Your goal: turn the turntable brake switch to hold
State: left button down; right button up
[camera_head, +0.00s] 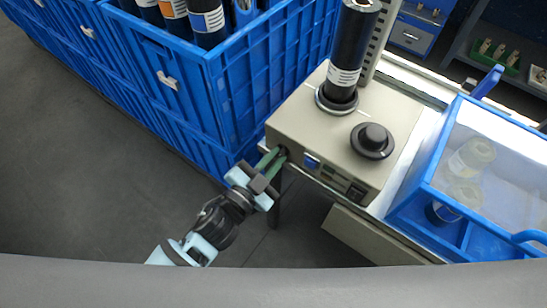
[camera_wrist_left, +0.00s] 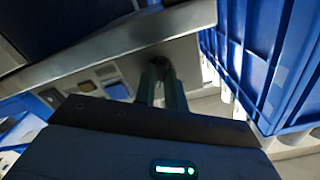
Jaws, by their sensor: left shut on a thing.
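The turntable unit is a beige box (camera_head: 300,120) with a black roll (camera_head: 347,60) standing upright on its round plate (camera_head: 340,101). The brake switch (camera_head: 282,152) appears as a small dark part at the left end of the front face, mostly hidden by my fingers. My left gripper (camera_head: 275,160) reaches it from the front, its green fingers closed around it. In the left wrist view, the fingers of the left gripper (camera_wrist_left: 161,82) meet the dark switch (camera_wrist_left: 158,62) under the metal edge. The switch's setting cannot be read. My right gripper is not in view.
A black knob (camera_head: 373,139) sits on the box top. A blue button (camera_head: 311,161) and dark panel parts (camera_head: 355,192) lie along the front face. A blue crate (camera_head: 225,95) with rolls stands close at the left. A blue lidded bin (camera_head: 415,200) stands at the right.

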pick_arm(q)
jog(key=c, duration=1.5)
grip_release()
jog(key=shift+o, duration=0.2)
jog(key=v, duration=0.7)
jog(key=shift+s+a, duration=0.25)
jog(key=shift+s, duration=0.05)
